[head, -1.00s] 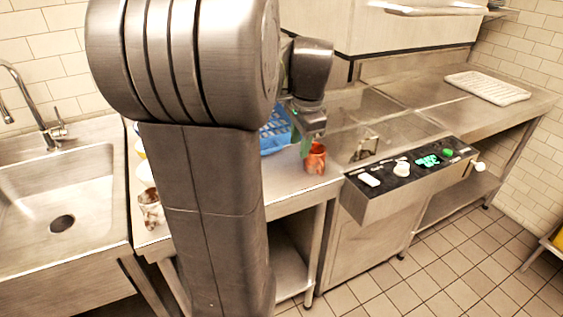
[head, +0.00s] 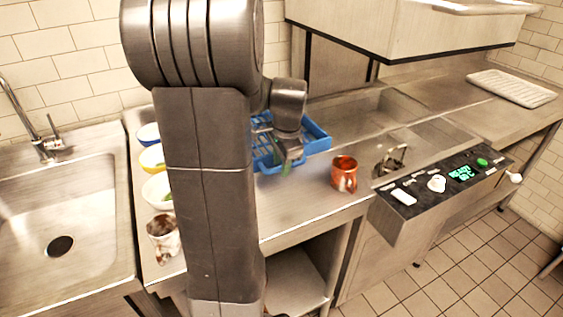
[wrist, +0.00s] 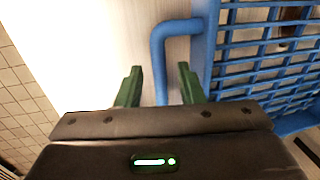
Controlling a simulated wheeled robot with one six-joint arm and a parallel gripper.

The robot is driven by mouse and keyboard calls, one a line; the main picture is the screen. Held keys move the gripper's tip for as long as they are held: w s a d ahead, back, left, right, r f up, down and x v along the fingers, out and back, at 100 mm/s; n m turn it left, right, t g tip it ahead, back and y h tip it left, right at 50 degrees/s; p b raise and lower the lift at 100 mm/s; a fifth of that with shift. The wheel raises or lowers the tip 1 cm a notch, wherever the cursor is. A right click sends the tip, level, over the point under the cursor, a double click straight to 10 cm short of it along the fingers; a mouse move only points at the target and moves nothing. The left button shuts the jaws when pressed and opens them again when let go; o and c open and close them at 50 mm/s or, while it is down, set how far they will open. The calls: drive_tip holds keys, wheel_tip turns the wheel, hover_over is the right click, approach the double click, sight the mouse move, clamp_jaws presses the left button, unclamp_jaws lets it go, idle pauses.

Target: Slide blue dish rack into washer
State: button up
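The blue dish rack (head: 318,140) sits on the steel counter left of the washer (head: 395,30), partly hidden behind my arm. The washer's hood is raised above its basin. In the wrist view the rack's grid (wrist: 265,55) fills the right side, and its blue handle (wrist: 160,60) sticks out to the left. My gripper (wrist: 160,85) is open, with the handle showing between its two green fingers. Whether the fingers touch it, I cannot tell. In the head view my gripper (head: 288,163) is at the rack's near side.
A copper mug (head: 344,173) stands on the counter right of my gripper, near the washer's basin edge. The control panel (head: 440,185) juts out at the front. Several bowls (head: 152,157) and a stained cup (head: 163,238) stand left of my arm. A white rack (head: 510,88) lies far right.

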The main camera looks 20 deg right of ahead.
clamp_jaws()
drive_tip(key=w+d+p, duration=0.3)
drive_tip(key=d+p, duration=0.4)
drive_tip(key=d, duration=1.6)
drive_tip(key=shift+w+d, duration=0.15)
drive_tip(key=shift+d, duration=0.15)
drive_tip(key=shift+o, duration=0.7)
unclamp_jaws()
drive_tip(key=shift+a, duration=0.15)
